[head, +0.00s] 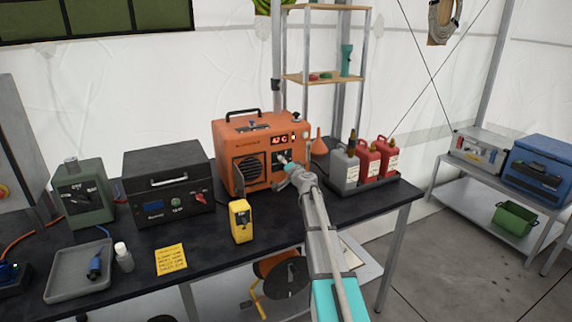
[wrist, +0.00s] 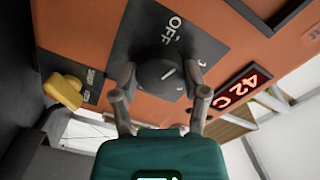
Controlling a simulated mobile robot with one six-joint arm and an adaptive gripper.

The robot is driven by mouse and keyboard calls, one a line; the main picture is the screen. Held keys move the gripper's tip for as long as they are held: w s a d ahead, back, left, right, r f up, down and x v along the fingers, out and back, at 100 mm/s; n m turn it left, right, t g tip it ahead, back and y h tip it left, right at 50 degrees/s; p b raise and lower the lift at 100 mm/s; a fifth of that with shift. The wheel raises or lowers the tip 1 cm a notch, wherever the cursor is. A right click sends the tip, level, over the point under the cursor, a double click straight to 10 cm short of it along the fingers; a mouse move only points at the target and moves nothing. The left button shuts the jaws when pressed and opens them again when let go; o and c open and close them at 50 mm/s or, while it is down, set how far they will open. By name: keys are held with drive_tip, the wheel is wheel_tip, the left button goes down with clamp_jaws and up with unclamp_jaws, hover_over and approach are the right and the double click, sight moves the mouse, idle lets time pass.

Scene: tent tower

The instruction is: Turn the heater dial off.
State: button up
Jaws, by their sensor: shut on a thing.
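The orange heater (head: 235,150) stands upright on the black bench, with a handle on top and a red lit display. The display (wrist: 240,87) reads "42 C" in the wrist view, where the picture is turned. The heater dial (wrist: 162,78) is a dark round knob with a white pointer line, on a dark plate (wrist: 145,35) marked "OFF". My gripper (wrist: 158,98) is shut on the dial, one finger on each side. In the head view my gripper (head: 284,160) reaches the heater's front, and the dial is mostly hidden behind it.
A yellow device (head: 240,221) stands in front of the heater. A black box (head: 168,187) is to its left. Red and grey bottles (head: 367,161) sit in a tray at right, near an orange funnel (head: 319,142). A yellow note (head: 170,259) lies on the bench (head: 215,245).

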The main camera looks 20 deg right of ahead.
drive_tip(key=shift+n, duration=1.2)
drive_tip(key=o, duration=1.1)
drive_tip(key=shift+o, duration=0.2)
drive_tip(key=shift+s, duration=0.1)
drive_tip(key=s, duration=0.7)
drive_tip(key=shift+s, duration=0.15)
drive_tip(key=shift+s, duration=0.1)
